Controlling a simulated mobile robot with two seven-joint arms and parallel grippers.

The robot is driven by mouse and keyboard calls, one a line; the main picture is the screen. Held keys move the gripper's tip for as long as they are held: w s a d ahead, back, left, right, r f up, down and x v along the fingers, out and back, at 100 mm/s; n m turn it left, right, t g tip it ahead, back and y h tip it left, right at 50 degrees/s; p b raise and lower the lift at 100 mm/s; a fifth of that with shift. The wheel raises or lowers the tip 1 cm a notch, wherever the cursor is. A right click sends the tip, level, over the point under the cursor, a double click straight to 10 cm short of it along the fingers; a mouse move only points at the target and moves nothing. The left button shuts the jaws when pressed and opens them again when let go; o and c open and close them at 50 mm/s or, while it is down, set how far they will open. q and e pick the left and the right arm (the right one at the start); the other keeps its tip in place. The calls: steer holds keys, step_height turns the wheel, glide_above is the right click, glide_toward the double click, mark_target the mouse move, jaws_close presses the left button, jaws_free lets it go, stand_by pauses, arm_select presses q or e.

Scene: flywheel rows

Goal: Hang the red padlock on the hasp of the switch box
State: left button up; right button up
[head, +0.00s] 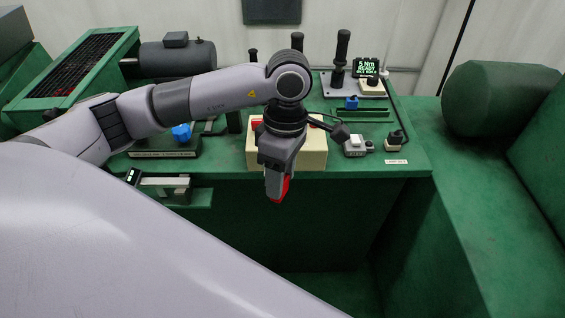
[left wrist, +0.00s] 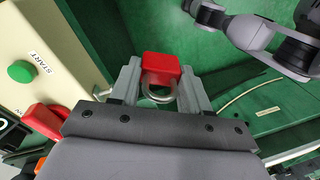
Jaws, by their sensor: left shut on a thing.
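My left gripper (head: 280,192) is shut on the red padlock (head: 284,188), in front of the switch box. In the left wrist view the padlock's red body (left wrist: 160,66) sits between the fingertips of my left gripper (left wrist: 158,82). Its metal shackle points back toward the palm. The cream switch box (head: 312,152) stands at the front edge of the green bench, partly hidden behind my gripper. In the left wrist view the box (left wrist: 50,55) is at the left, apart from the padlock, with a green START button (left wrist: 21,71) and a red part (left wrist: 45,120). I cannot make out the hasp clearly.
A grey device (head: 355,146) and a small plug-like item (head: 394,141) stand right of the box. Dark upright levers (head: 342,50) and a lit display (head: 367,67) stand behind. A small shelf (head: 190,198) juts out at the left. Space below the bench front is open.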

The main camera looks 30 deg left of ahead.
arm_select(q)
steer(key=n, duration=0.1)
steer(key=f+n, duration=0.1)
steer(key=n, duration=0.1)
steer(key=s+n, duration=0.1)
steer(key=n, duration=0.1)
steer(key=shift+d+f+h, duration=0.1)
steer(key=shift+f+h, duration=0.2)
steer(key=shift+h, duration=0.1)
steer(key=n, duration=0.2)
steer(key=f+n, duration=0.1)
steer(key=n, duration=0.1)
steer(key=s+n+h, duration=0.1)
steer(key=n, duration=0.1)
steer(key=shift+s+f+n+t, duration=0.1)
steer(key=shift+f+n+t, duration=0.2)
steer(key=shift+f+t, duration=0.1)
steer(key=w+a+f+n+t+b, duration=0.2)
steer(key=w+a+n, duration=0.3)
steer(key=n, duration=0.6)
steer(key=shift+w+a+f, duration=0.3)
steer(key=shift+w+f, duration=0.15)
steer(key=shift+f, duration=0.25)
steer(key=o, duration=1.2)
